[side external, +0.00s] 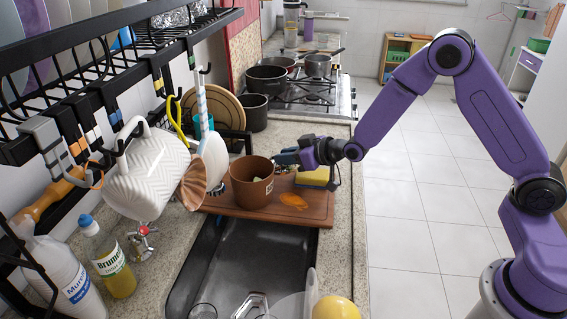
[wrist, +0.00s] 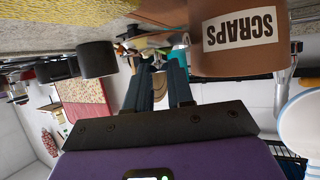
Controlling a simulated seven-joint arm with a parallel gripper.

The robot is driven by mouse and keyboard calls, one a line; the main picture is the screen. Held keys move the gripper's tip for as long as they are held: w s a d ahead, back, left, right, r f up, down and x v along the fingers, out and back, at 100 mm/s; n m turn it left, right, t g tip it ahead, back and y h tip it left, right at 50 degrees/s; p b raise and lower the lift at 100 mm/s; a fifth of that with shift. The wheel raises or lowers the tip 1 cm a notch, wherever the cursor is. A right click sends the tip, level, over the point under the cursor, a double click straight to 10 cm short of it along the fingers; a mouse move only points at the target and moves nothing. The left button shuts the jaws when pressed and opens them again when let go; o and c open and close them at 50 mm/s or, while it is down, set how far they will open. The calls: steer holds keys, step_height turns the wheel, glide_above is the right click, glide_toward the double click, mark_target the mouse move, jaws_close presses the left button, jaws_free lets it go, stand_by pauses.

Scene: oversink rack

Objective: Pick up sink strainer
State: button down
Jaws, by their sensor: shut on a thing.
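My gripper (side external: 278,158) is level just right of and behind the brown scraps bin (side external: 251,184), above the wooden board. In the wrist view its two dark fingers (wrist: 158,72) are close together, shut on a small pale, metallic-looking thing, which I take to be the sink strainer (wrist: 158,61). Most of it is hidden by the fingers, and its shape is unclear. In the side view I cannot make it out at the fingertips. The bin, labelled SCRAPS, also shows close to the right of the fingers in the wrist view (wrist: 236,55).
The wooden board (side external: 312,210) lies across the far end of the dark sink (side external: 243,262). A yellow sponge (side external: 313,177) is under my wrist. The black rack (side external: 70,85) with hanging mugs is at left. Pots (side external: 267,79) stand on the stove behind. The aisle at right is clear.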

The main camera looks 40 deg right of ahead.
steer(key=a+r+v, duration=0.2)
steer(key=a+v, duration=0.1)
steer(key=v, duration=1.1)
steer(key=w+a, duration=0.1)
steer(key=w, duration=0.3)
steer(key=w+a, duration=0.1)
steer(key=w, duration=0.4)
steer(key=w+a, duration=0.1)
steer(key=w, duration=0.3)
steer(key=shift+w+r, duration=0.3)
steer(key=s+a+n+t+h, duration=0.1)
steer(key=a+n+t, duration=0.2)
steer(key=n, duration=0.3)
steer(key=s+a+f+n+t+h, duration=0.1)
steer(key=s+a+n+t+h, duration=0.1)
steer(key=a+n, duration=0.3)
steer(key=s+a+f+n+t+h, duration=0.1)
steer(key=s+a+n+t, duration=0.1)
steer(key=n, duration=0.5)
steer(key=shift+s+a+f+t+h, duration=0.15)
steer(key=shift+a+t+h, duration=0.25)
steer(key=shift+a+t, duration=0.7)
steer(key=shift+a+g, duration=0.25)
steer(key=shift+g, duration=0.15)
